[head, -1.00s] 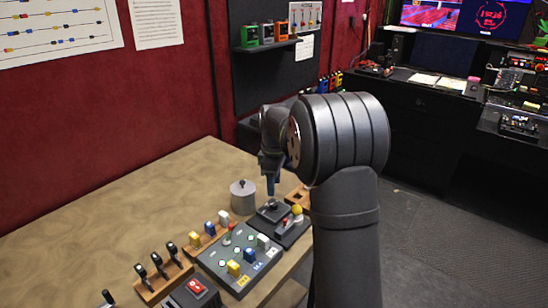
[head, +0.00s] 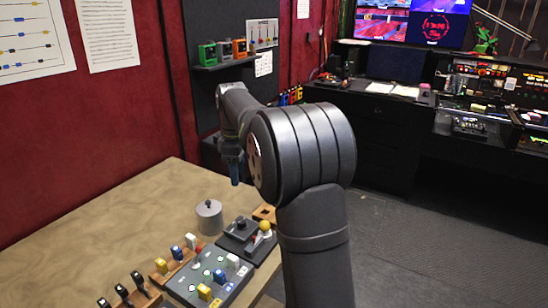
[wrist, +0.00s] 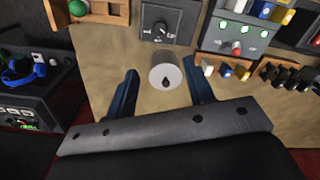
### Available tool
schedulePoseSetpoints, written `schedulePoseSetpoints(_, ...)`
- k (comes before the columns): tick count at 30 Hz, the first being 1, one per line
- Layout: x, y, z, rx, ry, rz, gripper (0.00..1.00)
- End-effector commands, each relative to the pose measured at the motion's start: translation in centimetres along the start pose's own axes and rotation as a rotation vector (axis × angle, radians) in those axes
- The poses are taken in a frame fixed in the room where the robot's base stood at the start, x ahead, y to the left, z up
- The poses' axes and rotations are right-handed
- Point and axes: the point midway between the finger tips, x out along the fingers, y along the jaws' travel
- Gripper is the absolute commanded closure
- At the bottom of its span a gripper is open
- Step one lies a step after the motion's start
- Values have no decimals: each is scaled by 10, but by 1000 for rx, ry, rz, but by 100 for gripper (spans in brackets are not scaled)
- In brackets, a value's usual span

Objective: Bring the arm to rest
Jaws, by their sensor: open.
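My gripper (wrist: 162,95) is open in the wrist view, with its two blue fingers apart and nothing held between them. In the head view my gripper (head: 236,172) hangs above the table (head: 120,215), left of my thick dark arm link. A grey round lidded pot (head: 209,217) stands on the table below and left of the gripper. In the wrist view the pot (wrist: 166,77) appears beyond the fingers, in the gap between them, with a dark knob on top. The fingers look apart from it.
A red wall (head: 110,110) stands behind. A dark shelf (head: 225,63) holds several coloured boxes. The table's left part is bare.

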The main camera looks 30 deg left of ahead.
Motion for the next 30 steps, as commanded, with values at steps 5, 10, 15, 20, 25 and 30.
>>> schedulePoseSetpoints(5,0,0,0,0,0,0,52)
schedulePoseSetpoints(10,9,0,0,0,-1,-2,52)
schedulePoseSetpoints(15,36,0,0,0,-2,-4,52)
schedulePoseSetpoints(20,68,0,0,0,-2,-4,52)
schedulePoseSetpoints(25,102,0,0,0,-2,-4,52)
schedulePoseSetpoints(30,135,0,0,1,-2,-4,52)
